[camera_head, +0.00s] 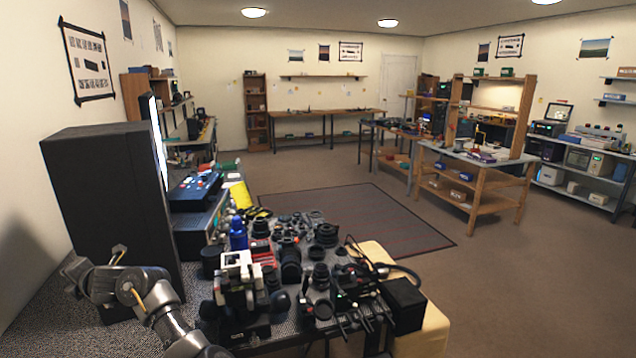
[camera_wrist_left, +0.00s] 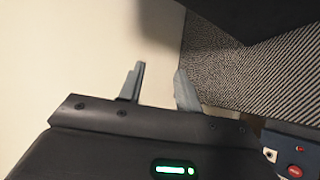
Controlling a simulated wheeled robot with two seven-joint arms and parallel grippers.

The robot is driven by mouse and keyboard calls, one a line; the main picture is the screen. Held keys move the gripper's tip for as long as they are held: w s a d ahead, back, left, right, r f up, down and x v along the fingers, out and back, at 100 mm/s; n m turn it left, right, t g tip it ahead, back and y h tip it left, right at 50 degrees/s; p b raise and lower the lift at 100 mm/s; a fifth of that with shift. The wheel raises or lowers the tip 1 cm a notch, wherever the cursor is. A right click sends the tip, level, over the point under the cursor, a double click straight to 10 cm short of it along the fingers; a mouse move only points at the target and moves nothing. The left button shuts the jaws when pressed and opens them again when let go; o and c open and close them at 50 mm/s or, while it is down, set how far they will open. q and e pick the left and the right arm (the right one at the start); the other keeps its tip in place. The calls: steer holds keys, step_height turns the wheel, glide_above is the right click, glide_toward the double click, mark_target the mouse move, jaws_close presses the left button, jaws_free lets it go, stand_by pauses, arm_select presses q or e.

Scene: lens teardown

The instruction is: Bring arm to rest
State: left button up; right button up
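My left arm comes in at the bottom left of the head view, over a grey patterned surface beside a tall dark cabinet. Its left gripper (camera_head: 95,257) is raised near the left wall, away from the crowded bench. In the left wrist view the two grey fingers of the left gripper (camera_wrist_left: 159,88) stand apart with nothing between them. Behind them are the pale wall and the patterned surface (camera_wrist_left: 225,70). My right gripper is in neither view.
The tall dark cabinet (camera_head: 100,200) stands close to my left arm. A bench with many black lens parts, a blue bottle (camera_head: 238,235) and a white-and-black device (camera_head: 240,280) lies to the right. A dark floor mat (camera_head: 370,215) and open floor lie beyond.

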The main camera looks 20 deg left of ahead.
arm_select(q)
steer(key=w+d+f+m+t+h, duration=0.2)
steer(key=w+d+m+t, duration=0.25)
steer(key=d+m, duration=0.45)
steer(key=w+d+f+m+t+h, duration=0.2)
steer(key=w+d+m+t, duration=0.25)
steer(key=d+m, duration=0.5)
steer(key=s+d+f+m+h, duration=0.3)
steer(key=d+f+m+h, duration=0.2)
steer(key=d+f+m, duration=0.4)
steer(key=s+d+f+m+g+h, duration=0.2)
steer(key=s+d+f+m, duration=0.2)
steer(key=s+d, duration=0.4)
steer(key=s+d+f+m+g+h, duration=0.2)
steer(key=s+d+f+m, duration=0.2)
steer(key=s+d, duration=0.45)
steer(key=s+d+f+m+g+h, duration=0.2)
steer(key=s+d+f+m, duration=0.25)
steer(key=s+d, duration=0.3)
step_height(320, 180, down, 25)
steer(key=g, duration=0.2)
steer(key=s+a+f, duration=0.2)
steer(key=s+f, duration=1.4)
steer(key=shift+s+a+g, duration=0.15)
steer(key=shift+s+g, duration=0.25)
